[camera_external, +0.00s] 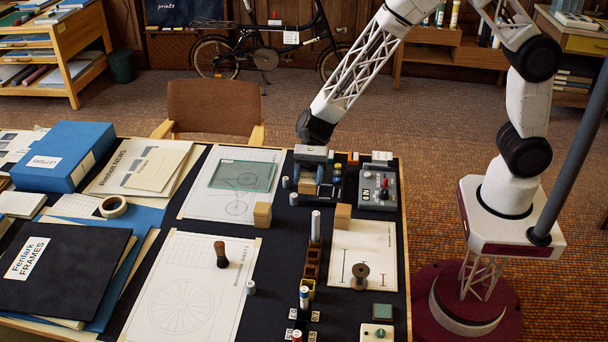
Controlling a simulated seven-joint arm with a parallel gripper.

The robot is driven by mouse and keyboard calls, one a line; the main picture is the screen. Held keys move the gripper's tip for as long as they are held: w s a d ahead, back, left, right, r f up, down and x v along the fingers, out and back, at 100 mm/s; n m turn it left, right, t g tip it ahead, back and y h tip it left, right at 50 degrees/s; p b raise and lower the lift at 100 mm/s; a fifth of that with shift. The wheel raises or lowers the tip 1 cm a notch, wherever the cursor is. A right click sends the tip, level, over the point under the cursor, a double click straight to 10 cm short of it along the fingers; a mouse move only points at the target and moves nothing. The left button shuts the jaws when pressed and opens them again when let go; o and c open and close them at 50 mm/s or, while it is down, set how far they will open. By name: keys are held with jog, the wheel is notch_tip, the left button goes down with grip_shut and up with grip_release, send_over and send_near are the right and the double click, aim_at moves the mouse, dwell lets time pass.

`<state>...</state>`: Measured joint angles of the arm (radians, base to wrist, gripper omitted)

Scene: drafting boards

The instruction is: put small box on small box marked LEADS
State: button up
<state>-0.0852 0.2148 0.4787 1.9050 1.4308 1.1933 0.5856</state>
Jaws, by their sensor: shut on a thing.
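My gripper (310,184) points down over the back part of the dark drafting board, left of the grey control box. I cannot read the word LEADS anywhere. Small boxes with light labels stand at the back right of the board, one orange and white (353,158) and one pale-topped (382,156). I cannot tell which one is marked LEADS.
The grey control box (378,188) stands close to the right of my gripper. Two wooden blocks (262,215) (342,216) and small grey cylinders (293,199) stand in front. A white upright cylinder (315,227) and a spool (360,276) stand nearer the front.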

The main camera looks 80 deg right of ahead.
jog(key=w+a, duration=0.1)
jog(key=w, duration=0.3)
jog(key=w+a+f, duration=0.1)
jog(key=w, duration=0.3)
jog(key=w+a, duration=0.2)
jog(key=w, duration=0.2)
jog(key=shift+w+f, duration=0.15)
jog(key=shift+w, duration=0.1)
jog(key=shift+w+a, duration=0.15)
jog(key=shift+w, duration=0.3)
jog(key=shift+f, duration=1.8)
jog(key=shift+f, duration=0.1)
jog(key=o, duration=1)
jog(key=shift+c, duration=0.2)
